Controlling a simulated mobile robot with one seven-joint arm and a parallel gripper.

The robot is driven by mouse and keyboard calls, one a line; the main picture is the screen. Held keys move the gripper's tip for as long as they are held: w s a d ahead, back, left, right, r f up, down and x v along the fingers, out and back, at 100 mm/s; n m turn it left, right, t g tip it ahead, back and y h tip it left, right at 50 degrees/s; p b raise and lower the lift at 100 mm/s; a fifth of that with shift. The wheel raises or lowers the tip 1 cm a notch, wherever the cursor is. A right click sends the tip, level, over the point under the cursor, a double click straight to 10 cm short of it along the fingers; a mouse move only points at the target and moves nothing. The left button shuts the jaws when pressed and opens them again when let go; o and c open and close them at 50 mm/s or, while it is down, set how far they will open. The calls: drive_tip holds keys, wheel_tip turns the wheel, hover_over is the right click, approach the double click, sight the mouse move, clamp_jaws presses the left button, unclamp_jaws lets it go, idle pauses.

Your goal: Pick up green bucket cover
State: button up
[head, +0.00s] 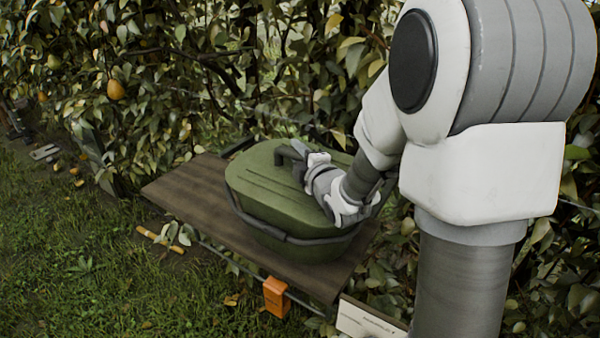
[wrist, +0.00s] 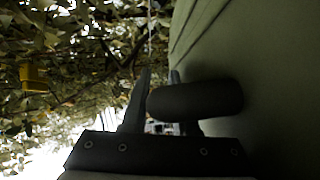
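The green bucket cover (head: 265,165) sits on the green bucket (head: 290,240), which stands on a brown wooden board. In the wrist view, the cover's green surface (wrist: 270,60) fills the right side. A dark rounded handle (wrist: 200,99) juts from it toward the left. My gripper (head: 304,160) is over the top of the cover, at the handle. In the wrist view, my gripper's (wrist: 160,75) two dark fingers stand apart with a gap between their tips. The handle overlaps the right finger and reaches close to the left one. Whether the fingers touch it is unclear.
The wooden board (head: 175,190) is bare left of the bucket. An orange clamp (head: 276,297) hangs at its front edge. A leafy hedge with pears (head: 116,90) stands close behind. Grass (head: 80,270) lies at the front left. A white sign (head: 368,320) is at the lower right.

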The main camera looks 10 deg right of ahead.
clamp_jaws()
drive_tip(key=shift+r, duration=0.1)
